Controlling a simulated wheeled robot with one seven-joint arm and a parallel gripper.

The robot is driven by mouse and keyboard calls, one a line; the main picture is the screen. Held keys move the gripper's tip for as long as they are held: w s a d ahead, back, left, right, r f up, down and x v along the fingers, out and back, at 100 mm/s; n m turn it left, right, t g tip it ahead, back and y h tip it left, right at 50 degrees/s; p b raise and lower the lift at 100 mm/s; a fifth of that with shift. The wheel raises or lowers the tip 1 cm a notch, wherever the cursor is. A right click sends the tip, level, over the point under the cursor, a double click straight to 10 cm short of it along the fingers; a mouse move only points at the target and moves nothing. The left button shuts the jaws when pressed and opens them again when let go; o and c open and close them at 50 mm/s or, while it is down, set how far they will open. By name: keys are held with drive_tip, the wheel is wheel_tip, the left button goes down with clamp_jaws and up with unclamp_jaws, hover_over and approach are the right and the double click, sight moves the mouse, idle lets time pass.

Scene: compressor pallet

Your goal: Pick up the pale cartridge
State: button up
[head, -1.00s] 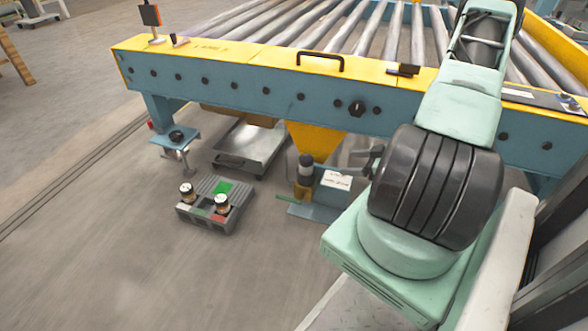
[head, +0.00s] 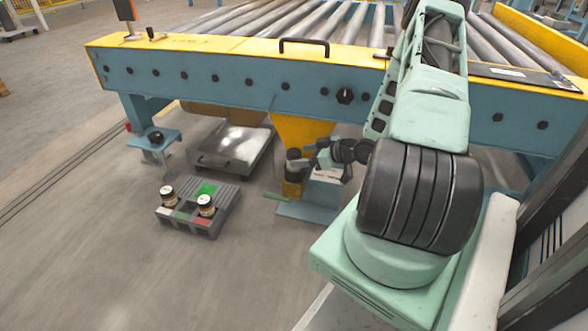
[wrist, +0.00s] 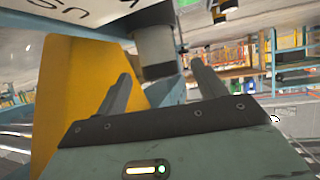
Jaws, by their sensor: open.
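My gripper (head: 310,163) is under the front of the conveyor, beside the blue stand (head: 306,210). In the wrist view my gripper (wrist: 160,75) has its two fingers apart with nothing between them. A grey cylinder with a darker end (wrist: 153,48) is just beyond the fingertips, roughly in line with the gap. In the head view a cylinder with a dark top (head: 292,170) stands at the stand, partly hidden by my gripper. I cannot tell for sure that it is the pale cartridge.
A grey tray (head: 190,227) with two small jars (head: 206,206) and a green patch lies on the floor, left of the stand. A yellow funnel-shaped part (head: 300,130) hangs from the blue conveyor frame (head: 220,85) close above. Floor in front is clear.

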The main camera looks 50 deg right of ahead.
sight(294, 155)
drive_tip(key=b+x, duration=0.2)
drive_tip(key=x, duration=0.1)
drive_tip(key=shift+w+f, duration=0.1)
drive_tip(key=shift+w, duration=0.1)
drive_tip(key=shift+w+a+b, duration=0.1)
drive_tip(key=shift+w+b, duration=0.25)
drive_tip(key=shift+w, duration=0.05)
drive_tip(key=c, duration=1.1)
